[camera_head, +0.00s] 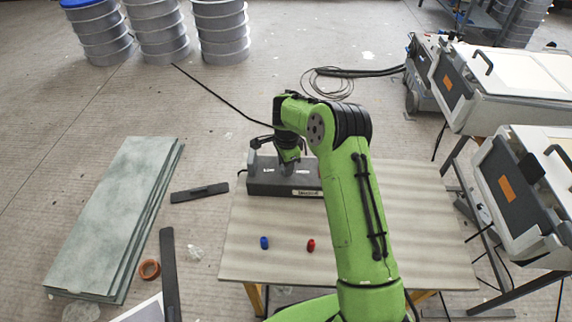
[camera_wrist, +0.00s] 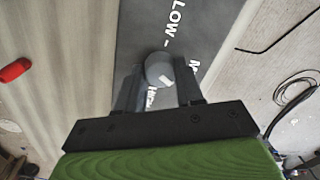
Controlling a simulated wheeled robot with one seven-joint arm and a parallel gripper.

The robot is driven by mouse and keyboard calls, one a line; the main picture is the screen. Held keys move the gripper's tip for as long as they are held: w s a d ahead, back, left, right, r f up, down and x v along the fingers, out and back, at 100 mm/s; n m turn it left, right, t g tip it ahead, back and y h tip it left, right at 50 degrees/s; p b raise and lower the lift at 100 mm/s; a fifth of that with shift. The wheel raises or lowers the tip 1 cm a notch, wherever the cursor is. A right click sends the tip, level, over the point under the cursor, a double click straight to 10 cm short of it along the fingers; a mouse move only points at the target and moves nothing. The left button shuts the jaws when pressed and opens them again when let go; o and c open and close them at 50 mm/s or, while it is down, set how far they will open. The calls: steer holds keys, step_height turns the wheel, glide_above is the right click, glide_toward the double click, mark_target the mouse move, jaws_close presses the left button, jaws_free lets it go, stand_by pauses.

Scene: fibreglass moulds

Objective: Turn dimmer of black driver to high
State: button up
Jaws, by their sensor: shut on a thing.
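The black driver (camera_head: 268,187) is a dark grey box at the back of the table, with its cable leaving on the left. My gripper (camera_head: 289,163) reaches down onto its top. In the wrist view my gripper (camera_wrist: 158,88) is shut on the round grey dimmer knob (camera_wrist: 157,68), one finger on each side. The knob has a small pale mark at its lower right. The word LOW shows above the knob, HIGH shows partly below it, and a label starting with M is partly hidden at the right. Which label the mark points at is not clear.
A blue piece (camera_head: 264,242) and a red piece (camera_head: 311,245) lie on the table (camera_head: 420,225) in front of the driver. Grey boards (camera_head: 115,215) lie on the floor at left. White-topped machines (camera_head: 515,80) stand at right. The table's right part is clear.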

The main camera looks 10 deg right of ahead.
steer(key=m+b, duration=0.1)
steer(key=m, duration=0.5)
steer(key=m+b, duration=0.2)
steer(key=m, duration=0.3)
steer(key=shift+a+m+h, duration=0.1)
steer(key=shift+m+h, duration=0.2)
steer(key=shift+m, duration=0.1)
stand_by(0.3)
steer(key=o, duration=1)
steer(key=shift+o, duration=0.2)
step_height(320, 180, up, 16)
steer(key=p, duration=0.5)
steer(key=shift+s+a, duration=0.25)
steer(key=shift+a, duration=0.1)
